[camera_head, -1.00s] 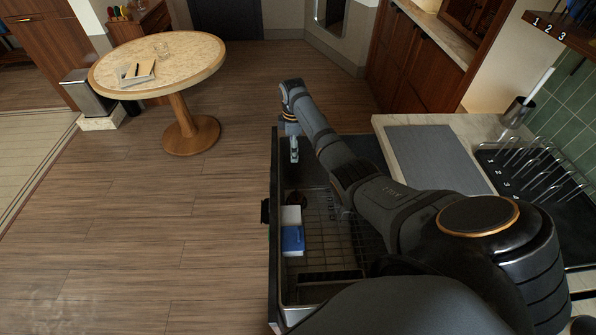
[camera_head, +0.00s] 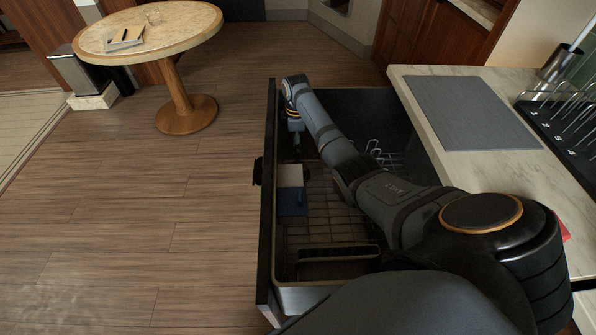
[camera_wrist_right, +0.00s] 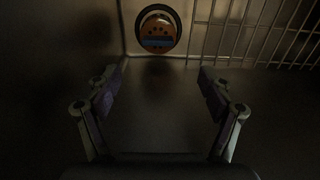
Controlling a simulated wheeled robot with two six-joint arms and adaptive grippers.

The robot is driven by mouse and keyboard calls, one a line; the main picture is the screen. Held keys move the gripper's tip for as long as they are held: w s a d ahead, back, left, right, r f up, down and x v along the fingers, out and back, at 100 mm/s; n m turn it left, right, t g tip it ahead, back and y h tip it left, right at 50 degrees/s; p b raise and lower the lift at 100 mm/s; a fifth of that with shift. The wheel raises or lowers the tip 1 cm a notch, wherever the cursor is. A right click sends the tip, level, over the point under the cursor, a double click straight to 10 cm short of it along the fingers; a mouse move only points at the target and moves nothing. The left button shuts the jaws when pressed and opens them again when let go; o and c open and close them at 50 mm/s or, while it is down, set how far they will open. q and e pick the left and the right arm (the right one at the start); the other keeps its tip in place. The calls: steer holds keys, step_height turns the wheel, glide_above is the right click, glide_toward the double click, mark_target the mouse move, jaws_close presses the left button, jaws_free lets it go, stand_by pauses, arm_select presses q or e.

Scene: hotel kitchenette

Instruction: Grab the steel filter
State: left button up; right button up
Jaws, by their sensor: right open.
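A small round thing (camera_wrist_right: 157,30), likely the steel filter, shows in the right wrist view. In the head view my right gripper (camera_head: 296,146) hangs down inside the open drawer, dark and small; I cannot make out the filter there. My left gripper is not in view.
The drawer (camera_head: 266,215) holds a wire rack (camera_head: 325,220) and a white-and-blue block (camera_head: 291,190). The rack's bars (camera_wrist_right: 265,30) lie right of the filter. A marble counter (camera_head: 455,170) with a grey mat (camera_head: 470,112) stands right. A round table (camera_head: 185,35) stands far left.

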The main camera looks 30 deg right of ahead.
steer(key=b, duration=0.1)
glide_above(298, 161)
steer(key=f, duration=0.4)
steer(key=shift+s+a+f, duration=0.1)
steer(key=shift+a+f, duration=0.2)
steer(key=shift+a, duration=0.05)
steer(key=shift+f, duration=0.55)
steer(key=f, duration=0.1)
steer(key=f+b, duration=0.2)
steer(key=f, duration=0.1)
steer(key=shift+d+f, duration=0.1)
steer(key=shift+d, duration=0.25)
steer(key=shift+f, duration=0.25)
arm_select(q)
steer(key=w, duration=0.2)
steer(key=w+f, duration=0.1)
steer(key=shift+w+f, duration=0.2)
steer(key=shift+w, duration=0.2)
arm_select(e)
steer(key=shift+r, duration=0.1)
steer(key=shift+c, duration=0.4)
jaws_close()
